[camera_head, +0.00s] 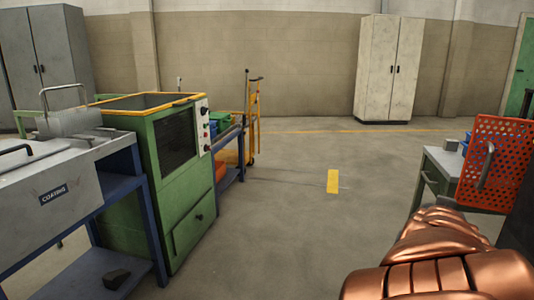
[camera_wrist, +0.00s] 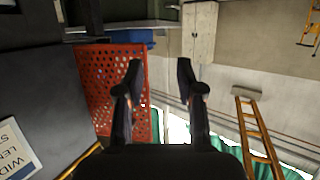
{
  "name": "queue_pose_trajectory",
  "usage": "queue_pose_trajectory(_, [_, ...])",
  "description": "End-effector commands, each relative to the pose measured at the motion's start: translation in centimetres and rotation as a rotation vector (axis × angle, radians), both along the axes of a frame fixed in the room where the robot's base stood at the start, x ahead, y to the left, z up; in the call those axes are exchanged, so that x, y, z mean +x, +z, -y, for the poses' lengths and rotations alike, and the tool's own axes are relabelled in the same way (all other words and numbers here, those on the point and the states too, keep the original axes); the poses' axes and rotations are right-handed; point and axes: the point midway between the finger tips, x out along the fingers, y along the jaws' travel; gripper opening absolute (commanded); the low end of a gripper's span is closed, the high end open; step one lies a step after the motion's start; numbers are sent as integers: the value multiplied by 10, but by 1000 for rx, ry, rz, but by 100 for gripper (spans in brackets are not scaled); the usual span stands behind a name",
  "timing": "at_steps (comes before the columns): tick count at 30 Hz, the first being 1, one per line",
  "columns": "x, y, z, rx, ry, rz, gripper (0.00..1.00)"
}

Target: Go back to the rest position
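My gripper (camera_wrist: 159,78) shows in the wrist view with its two dark fingers spread well apart. Nothing is between the fingertips, so it is open and empty. A red perforated panel (camera_wrist: 112,92) lies behind and to the left of the fingers in that view. I cannot tell the distance between them. The same kind of red panel (camera_head: 500,160) stands at the right of the head view. My gripper is not visible in the head view.
A green machine (camera_head: 150,130) and a grey coating unit (camera_head: 60,170) on a blue frame stand at the left. A grey workbench (camera_head: 439,178) is at the right. A pale cabinet (camera_head: 387,68) stands at the back wall. The middle floor is clear, with a yellow mark (camera_head: 333,181).

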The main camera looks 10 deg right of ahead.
Motion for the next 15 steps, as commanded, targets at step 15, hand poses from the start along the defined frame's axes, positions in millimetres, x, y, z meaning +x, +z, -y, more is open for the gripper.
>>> queue_pose_trajectory(15, [-97,-194,-203,511,448,-832,37])
